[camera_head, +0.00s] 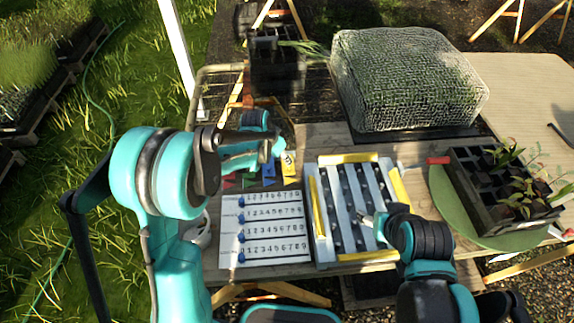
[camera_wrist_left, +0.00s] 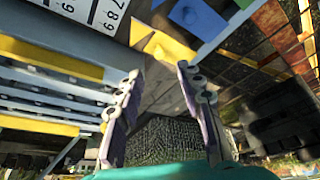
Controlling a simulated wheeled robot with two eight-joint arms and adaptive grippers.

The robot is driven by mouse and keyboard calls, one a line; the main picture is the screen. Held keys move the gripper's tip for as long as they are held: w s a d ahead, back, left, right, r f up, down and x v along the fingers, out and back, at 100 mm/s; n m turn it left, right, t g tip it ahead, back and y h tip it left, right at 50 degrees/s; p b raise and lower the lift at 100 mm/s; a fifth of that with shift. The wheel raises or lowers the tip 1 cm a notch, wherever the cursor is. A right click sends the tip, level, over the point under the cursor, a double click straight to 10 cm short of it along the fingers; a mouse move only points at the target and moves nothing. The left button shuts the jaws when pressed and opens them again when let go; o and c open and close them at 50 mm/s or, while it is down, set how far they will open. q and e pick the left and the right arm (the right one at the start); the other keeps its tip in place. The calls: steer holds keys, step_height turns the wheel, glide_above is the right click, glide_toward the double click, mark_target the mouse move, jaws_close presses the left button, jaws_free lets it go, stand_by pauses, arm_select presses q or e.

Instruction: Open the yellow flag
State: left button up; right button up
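The yellow flag (camera_head: 289,166) is at the right end of a row of coloured flags at the board's back edge. In the left wrist view, the yellow flag (camera_wrist_left: 162,43) lies just ahead of my fingertips, beside the blue flag (camera_wrist_left: 196,16). My left gripper (camera_head: 271,148) is above the flags. Its two fingers (camera_wrist_left: 160,72) are spread apart with nothing between them. Contact with the flag cannot be told. My right gripper (camera_head: 372,219) is over the slotted tray, and its finger opening is too small to judge.
A white number board (camera_head: 278,212) with blue sliders lies in front of the flags. A slotted tray (camera_head: 322,235) with yellow bars is to its right. A mesh-covered block (camera_head: 405,80) stands behind. A seedling tray (camera_head: 478,205) sits on a green disc (camera_head: 447,205) at right.

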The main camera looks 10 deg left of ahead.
mark_target(287, 167)
arm_select(q)
steer(key=b+x, duration=0.2)
steer(key=x, duration=0.6)
steer(key=shift+b, duration=0.3)
jaws_close()
